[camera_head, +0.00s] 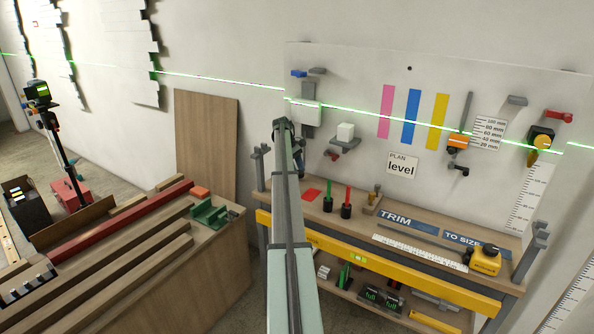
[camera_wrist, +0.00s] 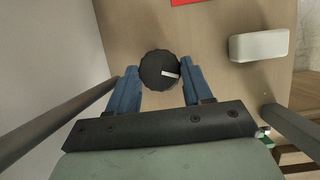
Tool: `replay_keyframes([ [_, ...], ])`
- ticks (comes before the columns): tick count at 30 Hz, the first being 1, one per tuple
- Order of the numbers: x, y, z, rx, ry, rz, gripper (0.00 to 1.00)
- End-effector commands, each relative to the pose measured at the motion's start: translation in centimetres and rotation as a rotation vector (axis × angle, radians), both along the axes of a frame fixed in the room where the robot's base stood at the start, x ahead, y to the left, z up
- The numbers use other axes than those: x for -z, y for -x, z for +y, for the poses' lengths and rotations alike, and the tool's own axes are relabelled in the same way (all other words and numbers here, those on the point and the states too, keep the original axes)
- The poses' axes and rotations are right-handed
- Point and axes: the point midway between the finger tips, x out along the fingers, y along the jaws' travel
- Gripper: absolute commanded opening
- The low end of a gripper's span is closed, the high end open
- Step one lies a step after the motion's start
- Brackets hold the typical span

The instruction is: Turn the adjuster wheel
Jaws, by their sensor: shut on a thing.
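The adjuster wheel (camera_wrist: 154,70) is a round black knob with a ribbed edge and a white pointer mark. In the wrist view it sits between the two blue fingers of my gripper (camera_wrist: 160,72), and the mark points to the right. The fingers are shut on the wheel from its left and right sides. In the head view only a dark blue part of my gripper (camera_head: 300,158) shows behind my arm, in front of the wall board. The wheel is hidden there.
A wooden surface (camera_wrist: 225,85) lies beyond the wheel, with a white block (camera_wrist: 258,46) to the right and a red patch (camera_wrist: 187,2) at the top. In the head view, a workbench (camera_head: 350,228) with cups stands below the board (camera_head: 430,70). A green laser line crosses the wall.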

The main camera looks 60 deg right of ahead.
Motion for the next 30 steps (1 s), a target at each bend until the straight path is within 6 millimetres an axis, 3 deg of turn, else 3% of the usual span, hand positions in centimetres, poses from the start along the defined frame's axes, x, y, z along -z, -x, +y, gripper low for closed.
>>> replay_keyframes([
  [8, 0.0, 0.0, -0.1, 0.000, 0.001, -0.001, 0.20],
  [9, 0.0, 0.0, -0.1, -0.001, 0.002, -0.001, 0.53],
  [16, 0.0, 0.0, 0.0, -0.001, 0.001, 0.000, 0.75],
  [30, -1.0, -0.5, -0.1, -0.001, 0.001, 0.000, 0.75],
])
